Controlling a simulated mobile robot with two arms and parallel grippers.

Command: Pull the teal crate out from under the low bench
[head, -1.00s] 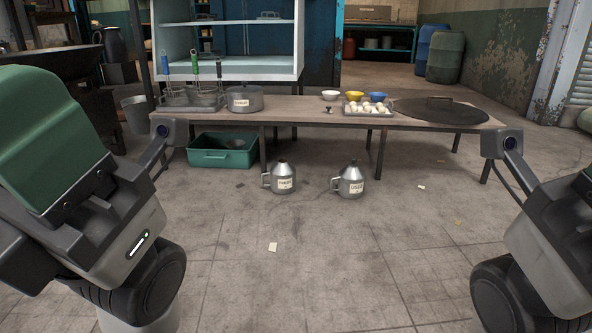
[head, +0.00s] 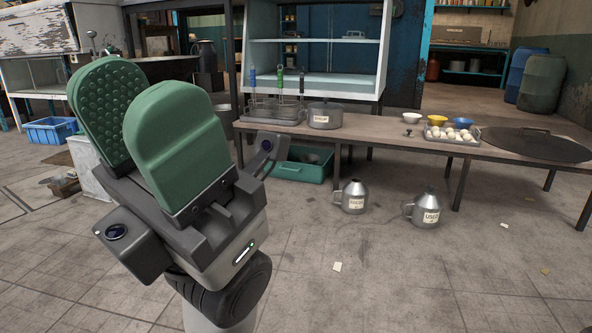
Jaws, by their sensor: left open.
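The teal crate (head: 301,171) sits on the floor under the left end of the low bench (head: 390,130). Its front wall and rim show; something dark lies inside it. Part of its left side is hidden behind my left gripper's mount. My left gripper (head: 137,108) is raised at the left, in front of the bench, with its two green padded fingers pointing up and apart. It is empty and well short of the crate. My right gripper is out of the picture.
Two metal jugs, one (head: 352,196) near the crate and one (head: 424,207) farther right, stand on the floor before the bench. The floor in front is mostly clear.

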